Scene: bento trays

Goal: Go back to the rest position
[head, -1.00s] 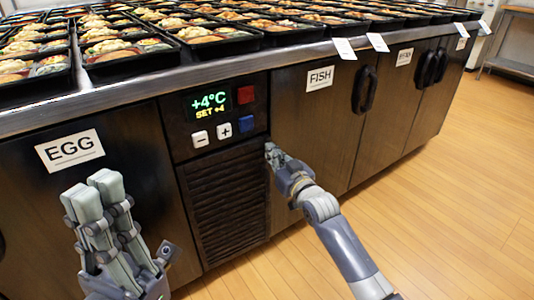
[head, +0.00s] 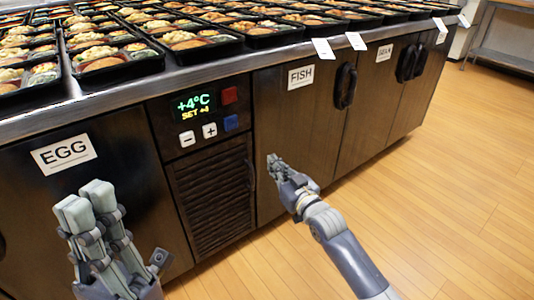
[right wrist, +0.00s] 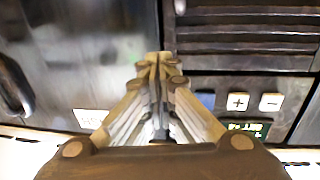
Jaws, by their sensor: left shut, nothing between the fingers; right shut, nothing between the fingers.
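My left gripper (head: 82,208) is at the lower left in the head view, shut and empty, its pale fingers pointing up in front of the EGG door. My right gripper (head: 272,160) is shut and empty in front of the left part of the FISH door (head: 300,130), a little right of the vent. In the right wrist view its closed fingers (right wrist: 157,62) point toward the cabinet front, with nothing between them. I cannot tell the exact gap between its tips and the door.
A dark cabinet stands ahead with a control panel (head: 207,115) reading +4°C, a vent grille (head: 213,195) and doors with black handles (head: 345,85). Many bento trays (head: 110,62) cover its top. The wooden floor (head: 450,200) at the right is clear.

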